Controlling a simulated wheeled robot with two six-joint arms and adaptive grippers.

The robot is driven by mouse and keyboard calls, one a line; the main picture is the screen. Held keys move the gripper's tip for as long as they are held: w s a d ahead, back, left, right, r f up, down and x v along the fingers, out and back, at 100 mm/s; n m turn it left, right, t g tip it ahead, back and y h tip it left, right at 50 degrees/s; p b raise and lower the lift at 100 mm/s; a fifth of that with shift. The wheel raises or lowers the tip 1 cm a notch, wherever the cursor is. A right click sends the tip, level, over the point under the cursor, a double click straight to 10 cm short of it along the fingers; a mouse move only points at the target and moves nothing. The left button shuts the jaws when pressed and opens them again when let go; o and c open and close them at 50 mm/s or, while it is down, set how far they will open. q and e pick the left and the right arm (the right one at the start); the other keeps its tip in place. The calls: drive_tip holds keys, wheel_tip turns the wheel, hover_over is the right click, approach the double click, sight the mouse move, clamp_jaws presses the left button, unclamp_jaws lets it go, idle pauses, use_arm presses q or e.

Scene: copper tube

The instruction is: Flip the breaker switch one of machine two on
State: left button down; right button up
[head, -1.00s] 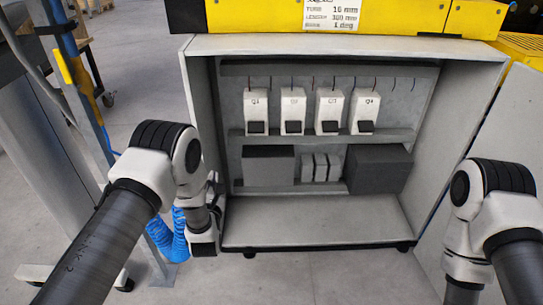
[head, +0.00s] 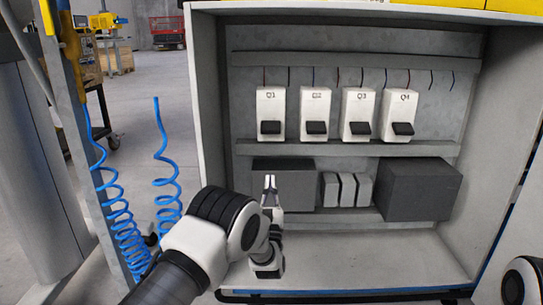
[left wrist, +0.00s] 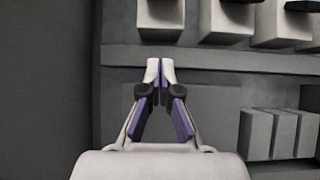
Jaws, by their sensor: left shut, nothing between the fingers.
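The open cabinet (head: 212,120) holds a row of white breakers labelled Q1 to Q4. Breaker Q1 (head: 270,100) is leftmost, and its black switch lever (head: 270,127) is at its lower end. Q2 (head: 315,102), Q3 (head: 357,104) and Q4 (head: 400,104) have similar black levers. My left gripper (head: 270,182) is shut and empty, pointing up inside the cabinet, below Q1 in the picture. In the left wrist view the shut fingertips (left wrist: 160,70) appear below the leftmost white breaker (left wrist: 160,15), apart from it. My right gripper is out of view.
A grey rail (head: 345,149) runs below the breakers. Under it are a dark box (head: 300,195), small pale blocks (head: 347,190) and a larger dark box (head: 418,188). Blue coiled hoses (head: 168,185) hang left of the cabinet. The cabinet floor (head: 370,260) is clear at right.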

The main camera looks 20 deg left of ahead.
sight(271, 128)
use_arm(q)
drive_tip(key=shift+r, duration=0.15)
drive_tip(key=b+x, duration=0.4)
drive_tip(key=x, duration=0.5)
drive_tip(key=shift+a, duration=0.1)
drive_tip(key=r+b, duration=0.1)
drive_tip(key=r, duration=0.1)
drive_tip(key=s+r+b, duration=0.1)
drive_tip(key=r, duration=0.1)
drive_tip(key=shift+d, duration=0.2)
